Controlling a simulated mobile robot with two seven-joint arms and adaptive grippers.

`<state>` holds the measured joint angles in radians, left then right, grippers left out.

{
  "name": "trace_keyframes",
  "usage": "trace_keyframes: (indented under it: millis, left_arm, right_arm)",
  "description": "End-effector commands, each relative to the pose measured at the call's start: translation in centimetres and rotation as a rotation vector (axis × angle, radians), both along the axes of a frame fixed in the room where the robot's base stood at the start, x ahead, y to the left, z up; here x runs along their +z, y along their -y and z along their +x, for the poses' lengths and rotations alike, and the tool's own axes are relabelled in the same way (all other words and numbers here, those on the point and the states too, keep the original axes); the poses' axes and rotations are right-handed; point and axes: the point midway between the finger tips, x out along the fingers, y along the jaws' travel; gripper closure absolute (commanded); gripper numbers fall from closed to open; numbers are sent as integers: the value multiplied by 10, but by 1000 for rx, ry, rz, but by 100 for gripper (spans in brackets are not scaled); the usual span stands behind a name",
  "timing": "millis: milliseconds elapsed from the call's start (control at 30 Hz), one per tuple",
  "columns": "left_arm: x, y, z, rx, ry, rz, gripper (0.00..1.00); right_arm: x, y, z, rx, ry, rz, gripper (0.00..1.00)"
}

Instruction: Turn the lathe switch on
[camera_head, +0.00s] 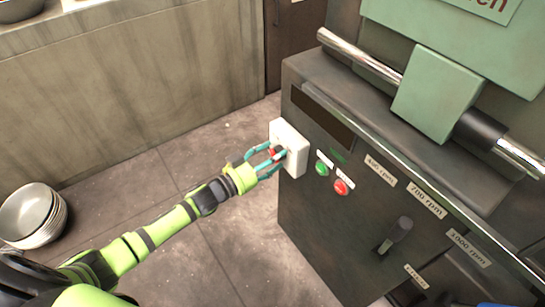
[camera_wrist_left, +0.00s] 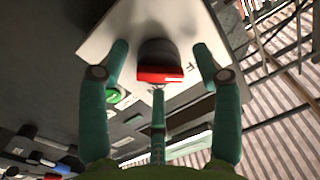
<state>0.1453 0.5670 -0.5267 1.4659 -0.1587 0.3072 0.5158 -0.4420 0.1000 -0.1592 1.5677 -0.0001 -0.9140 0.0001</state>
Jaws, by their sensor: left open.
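The lathe switch is a red and black knob (camera_head: 276,152) on a white plate (camera_head: 297,157) at the left corner of the grey lathe cabinet (camera_head: 330,220). In the left wrist view the switch (camera_wrist_left: 160,62) sits near the middle of the white plate (camera_wrist_left: 115,42), with part of a dark letter beside it. My left gripper (camera_head: 271,155) is open. Its teal fingers (camera_wrist_left: 160,70) stand on both sides of the switch, close to the plate; I cannot tell whether they touch. My right gripper is in neither view.
A green button (camera_head: 322,168) and a red button (camera_head: 341,187) are just right of the plate. A dark lever (camera_head: 396,235) stands among rpm labels. Stacked bowls (camera_head: 30,214) are on the floor at left. The floor between is clear.

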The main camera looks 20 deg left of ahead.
Motion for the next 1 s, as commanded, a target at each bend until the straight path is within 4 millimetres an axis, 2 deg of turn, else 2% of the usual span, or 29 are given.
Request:
trace_keyframes:
  millis: [167,267,300,333,733,1000]
  left_arm:
    - [0,0,0,0,0,0,35]
    - [0,0,0,0,0,0,71]
    - [0,0,0,0,0,0,87]
    - [0,0,0,0,0,0,91]
    - [2,1,0,-1,28,27,91]
    - [2,1,1,-1,131,153,91]
  right_arm:
    - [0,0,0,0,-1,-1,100]
    - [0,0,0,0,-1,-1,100]
    - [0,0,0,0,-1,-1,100]
    - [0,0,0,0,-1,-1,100]
    - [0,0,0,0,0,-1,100]
    - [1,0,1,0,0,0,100]
